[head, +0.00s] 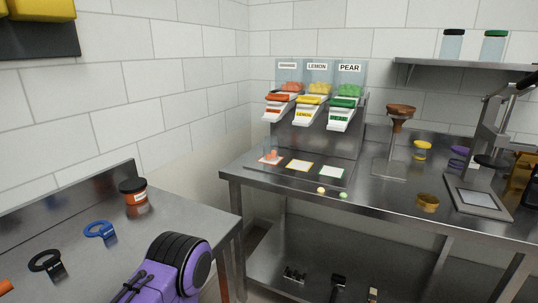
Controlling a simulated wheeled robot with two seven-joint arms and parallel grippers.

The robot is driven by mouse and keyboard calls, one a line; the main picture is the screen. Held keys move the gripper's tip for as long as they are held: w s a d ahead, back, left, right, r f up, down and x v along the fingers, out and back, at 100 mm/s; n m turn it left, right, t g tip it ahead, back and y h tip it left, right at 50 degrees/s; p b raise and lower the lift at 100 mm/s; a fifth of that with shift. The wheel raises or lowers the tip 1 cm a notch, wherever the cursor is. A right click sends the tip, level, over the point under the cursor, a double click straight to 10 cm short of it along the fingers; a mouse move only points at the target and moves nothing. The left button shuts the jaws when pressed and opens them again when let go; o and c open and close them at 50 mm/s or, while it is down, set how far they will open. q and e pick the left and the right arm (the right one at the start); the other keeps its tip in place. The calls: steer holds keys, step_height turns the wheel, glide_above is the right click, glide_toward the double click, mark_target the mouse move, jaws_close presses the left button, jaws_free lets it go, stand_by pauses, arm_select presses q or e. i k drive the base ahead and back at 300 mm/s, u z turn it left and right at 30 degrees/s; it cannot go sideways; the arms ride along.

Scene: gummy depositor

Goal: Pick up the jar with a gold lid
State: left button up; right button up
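A small jar-like object with a yellow-gold top (422,150) stands at the back of the right-hand steel table, right of the brown funnel stand. A low amber-gold round object (428,203) sits nearer the front edge of that table; I cannot tell whether it is a lid, a dish or a jar. A jar with a black lid (134,191) and orange contents stands on the left table. Neither of my grippers is in view. A purple and black link, seemingly of my arm, shows at the bottom left.
The right table (385,210) carries a dispenser (319,98) marked lemon and pear, a funnel stand (398,125), a purple-topped item (459,150) and a press-like stand (485,180). Jars with black (453,44) and green lids (494,46) stand on the shelf. A gap separates the tables.

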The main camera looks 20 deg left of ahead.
mark_target(271, 143)
steer(key=u, duration=0.05)
steer(key=i, duration=0.95)
steer(key=z, duration=0.15)
